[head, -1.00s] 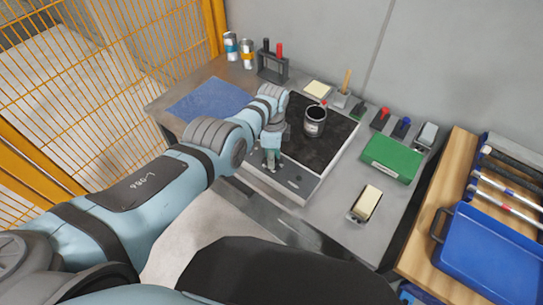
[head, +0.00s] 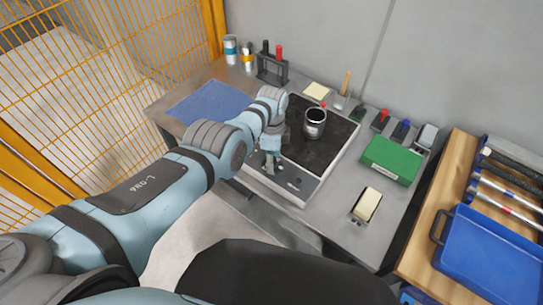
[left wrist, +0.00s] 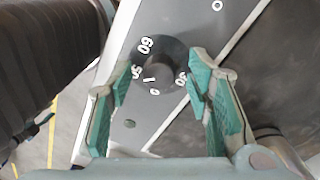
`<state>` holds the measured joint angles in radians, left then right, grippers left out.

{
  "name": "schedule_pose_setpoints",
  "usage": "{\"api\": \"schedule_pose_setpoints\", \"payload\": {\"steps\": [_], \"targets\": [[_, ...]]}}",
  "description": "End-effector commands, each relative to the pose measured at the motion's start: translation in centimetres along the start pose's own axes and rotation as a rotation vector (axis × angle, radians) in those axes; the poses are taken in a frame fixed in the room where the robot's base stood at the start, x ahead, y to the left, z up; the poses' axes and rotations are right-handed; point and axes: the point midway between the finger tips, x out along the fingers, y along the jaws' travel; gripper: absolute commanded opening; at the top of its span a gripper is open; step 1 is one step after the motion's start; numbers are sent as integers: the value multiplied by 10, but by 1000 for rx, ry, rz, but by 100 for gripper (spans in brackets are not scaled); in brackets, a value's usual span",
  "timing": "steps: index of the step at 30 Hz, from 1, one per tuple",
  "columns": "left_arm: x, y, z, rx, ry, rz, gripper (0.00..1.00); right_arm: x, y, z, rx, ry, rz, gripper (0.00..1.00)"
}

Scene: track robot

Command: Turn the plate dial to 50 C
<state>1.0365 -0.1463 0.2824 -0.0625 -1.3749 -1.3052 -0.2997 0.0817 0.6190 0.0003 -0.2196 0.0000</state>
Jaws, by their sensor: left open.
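The hot plate (head: 320,152) has a black top and a pale front panel, and it stands on the grey bench. A dark can (head: 315,122) stands on its top. In the left wrist view the dial (left wrist: 157,76) is a dark round knob on the panel. Numbers are printed around it; 60 is legible, and others are partly covered. A short white mark shows on the knob, but I cannot tell its exact setting. My left gripper (left wrist: 160,88) is open, its green-padded fingers on either side of the dial. It also shows over the panel in the head view (head: 270,165). My right gripper is not in view.
A green box (head: 391,160) and a pale block (head: 367,204) lie to the right on the bench. A blue mat (head: 208,103) lies to the left. A rack (head: 272,68) stands behind. A blue tray (head: 490,255) is at far right. Yellow fencing (head: 90,80) borders the left.

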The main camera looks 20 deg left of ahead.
Motion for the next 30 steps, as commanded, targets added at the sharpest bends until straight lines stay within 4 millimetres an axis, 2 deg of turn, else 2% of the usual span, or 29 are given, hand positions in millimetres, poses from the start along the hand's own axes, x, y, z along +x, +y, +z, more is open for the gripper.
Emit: {"api": "schedule_pose_setpoints", "payload": {"steps": [4, 8, 15, 18, 22, 30], "targets": [[-6, -1, -1, 0, 1, -2, 46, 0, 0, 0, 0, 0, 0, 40], [-21, -1, 0, 0, 2, -3, 46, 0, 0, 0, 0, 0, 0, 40], [-92, -1, 0, 1, 1, -4, 46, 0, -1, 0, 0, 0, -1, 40], [-110, -1, 0, 1, 0, -2, 46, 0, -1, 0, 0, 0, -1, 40], [-120, 0, 0, 1, 0, 0, 46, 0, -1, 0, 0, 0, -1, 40], [-120, 0, 0, 1, 0, 0, 46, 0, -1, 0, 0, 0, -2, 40]]}}
